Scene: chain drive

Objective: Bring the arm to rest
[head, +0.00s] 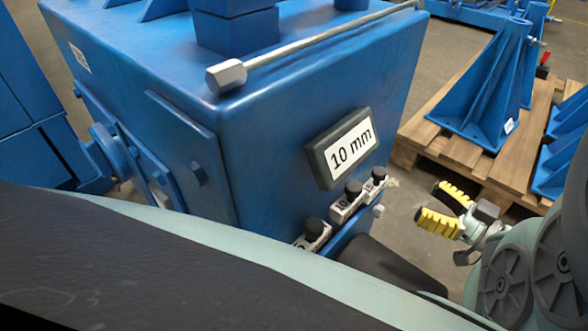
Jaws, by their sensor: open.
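My gripper (444,208) shows at the lower right in the head view. Its two yellow ribbed fingers are apart and nothing is between them. It points left, toward the blue machine housing (290,110), with a gap of floor between them. The wrist and arm behind it run to the right edge of the picture.
The blue housing carries a "10 mm" display (348,148) and several black-knobbed controls. A metal rod with a hex end (227,75) lies across its top. A wooden pallet (460,152) with blue brackets (490,90) stands at the right. Bare floor (400,205) lies between.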

